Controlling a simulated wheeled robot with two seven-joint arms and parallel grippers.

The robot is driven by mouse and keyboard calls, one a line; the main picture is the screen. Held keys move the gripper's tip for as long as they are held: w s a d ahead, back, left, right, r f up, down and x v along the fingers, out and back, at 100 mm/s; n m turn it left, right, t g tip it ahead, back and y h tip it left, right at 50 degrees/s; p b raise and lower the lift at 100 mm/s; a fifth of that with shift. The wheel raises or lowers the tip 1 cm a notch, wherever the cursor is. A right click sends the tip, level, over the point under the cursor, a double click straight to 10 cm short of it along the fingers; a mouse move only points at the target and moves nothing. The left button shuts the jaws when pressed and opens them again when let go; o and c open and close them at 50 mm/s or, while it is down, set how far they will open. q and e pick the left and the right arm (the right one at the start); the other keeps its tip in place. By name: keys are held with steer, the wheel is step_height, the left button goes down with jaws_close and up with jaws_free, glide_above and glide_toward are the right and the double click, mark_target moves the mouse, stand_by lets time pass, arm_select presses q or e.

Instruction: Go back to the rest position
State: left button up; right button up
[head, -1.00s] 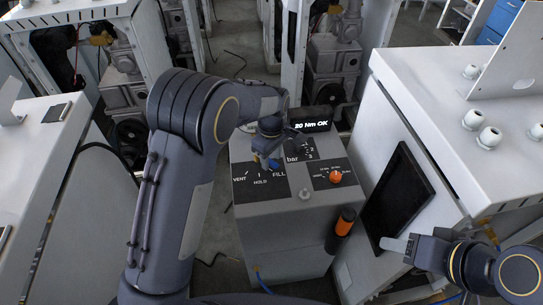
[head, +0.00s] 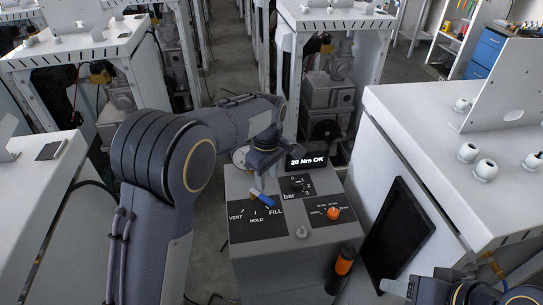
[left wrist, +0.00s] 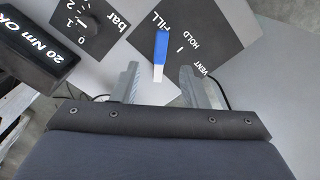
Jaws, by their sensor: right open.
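My left gripper (head: 261,182) hangs above the grey console (head: 290,255), just behind the blue-and-white lever (head: 262,194) on the VENT/HOLD/FILL panel. In the left wrist view, its two fingers (left wrist: 159,72) are spread apart, with the lever (left wrist: 161,48) showing in the gap beyond them and nothing held. The lever points toward FILL. My right gripper (head: 396,287) is at the lower right, in front of the right cabinet's dark screen. It is open, partly cut off by the picture edge, and I see nothing in it.
The console carries a bar dial (head: 299,184), an orange knob (head: 333,213) and a display (head: 306,161) reading "20 Nm OK". An orange-and-black tool (head: 342,268) sits at its front right. White cabinets (head: 420,120) stand close on both sides.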

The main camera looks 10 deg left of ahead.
arm_select(q)
steer(key=s+a+r+m+t+h, duration=0.1)
steer(key=s+a+r+m+h, duration=0.1)
steer(key=s+a+r, duration=0.35)
steer(key=s+a+r+m+t+h, duration=0.1)
steer(key=s+a+r+m+h, duration=0.15)
steer(key=s+a, duration=0.45)
steer(key=s+f+m+t, duration=0.2)
steer(key=s+m, duration=0.3)
steer(key=s, duration=1.2)
steer(key=shift+s+a+t+y, duration=0.35)
steer(key=shift+a+t, duration=0.1)
steer(key=shift+t, duration=0.35)
